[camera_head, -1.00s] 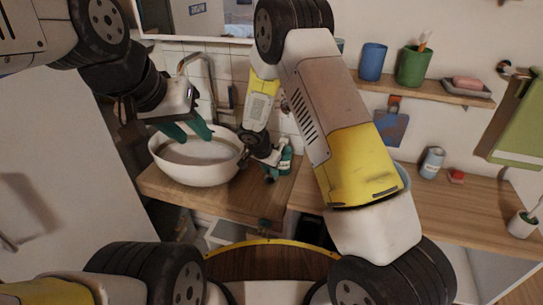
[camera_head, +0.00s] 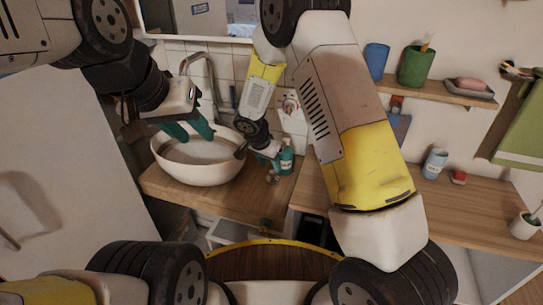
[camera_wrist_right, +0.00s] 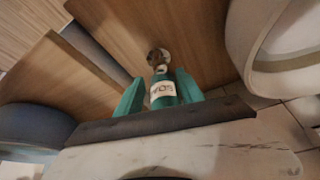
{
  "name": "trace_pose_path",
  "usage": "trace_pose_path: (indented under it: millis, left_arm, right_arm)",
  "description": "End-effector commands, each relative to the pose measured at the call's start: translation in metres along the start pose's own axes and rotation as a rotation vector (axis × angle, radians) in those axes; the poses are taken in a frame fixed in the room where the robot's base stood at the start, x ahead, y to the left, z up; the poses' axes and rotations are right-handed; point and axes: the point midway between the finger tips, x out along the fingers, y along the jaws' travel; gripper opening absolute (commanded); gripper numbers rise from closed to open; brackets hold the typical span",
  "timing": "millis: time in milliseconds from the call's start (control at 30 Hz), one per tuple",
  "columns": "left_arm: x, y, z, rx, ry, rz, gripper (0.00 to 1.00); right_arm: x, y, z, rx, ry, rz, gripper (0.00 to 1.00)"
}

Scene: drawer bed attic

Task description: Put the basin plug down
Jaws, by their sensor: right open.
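A small brownish metal piece with a pale round disc, which looks like the basin plug (camera_wrist_right: 158,56), is on the wooden counter in the right wrist view. It also shows small in the head view (camera_head: 272,178), just in front of my right gripper (camera_head: 268,158). The fingers of my right gripper (camera_wrist_right: 160,88) are apart, and the plug is beyond their tips. A green soap bottle (camera_wrist_right: 162,92) shows between the fingers in that view; I cannot tell its depth. My left gripper (camera_head: 190,131) is open and empty above the white basin (camera_head: 195,172).
The tap (camera_head: 209,75) stands behind the basin. The soap bottle (camera_head: 286,158) is close beside my right gripper. A blue-white can (camera_head: 434,163) and a red item (camera_head: 459,177) stand on the right counter (camera_head: 470,213). A shelf above holds cups. The counter's front edge is close.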

Motion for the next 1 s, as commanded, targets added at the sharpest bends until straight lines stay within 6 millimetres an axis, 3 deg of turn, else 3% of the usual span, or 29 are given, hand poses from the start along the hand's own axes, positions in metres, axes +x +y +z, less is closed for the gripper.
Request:
trace_pose_path:
  millis: [200, 433, 567, 667, 800, 1000]
  left_arm:
    - [0.000, 0.000, 0.000, 0.000, 0.000, 0.000, 0.36]
    - [0.000, 0.000, 0.000, 0.000, 0.000, 0.000, 0.36]
    - [0.000, 0.000, 0.000, 0.000, 0.000, 0.000, 0.36]
    - [0.000, 0.000, 0.000, 0.000, 0.000, 0.000, 0.36]
    - [0.000, 0.000, 0.000, 0.000, 0.000, 0.000, 0.36]
    - [0.000, 0.000, 0.000, 0.000, 0.000, 0.000, 0.36]
  right_arm:
    - [-0.046, -0.001, 0.001, 0.000, 0.000, -0.003, 0.45]
    - [-0.070, 0.001, -0.001, -0.001, -0.001, -0.002, 0.45]
    - [-0.092, 0.016, -0.013, -0.009, -0.013, -0.015, 0.45]
    - [-0.124, 0.042, -0.030, -0.033, -0.032, -0.042, 0.45]
    - [-0.179, 0.094, -0.047, -0.095, -0.061, -0.101, 0.45]
    - [-0.248, 0.167, -0.045, -0.209, -0.067, -0.210, 0.45]
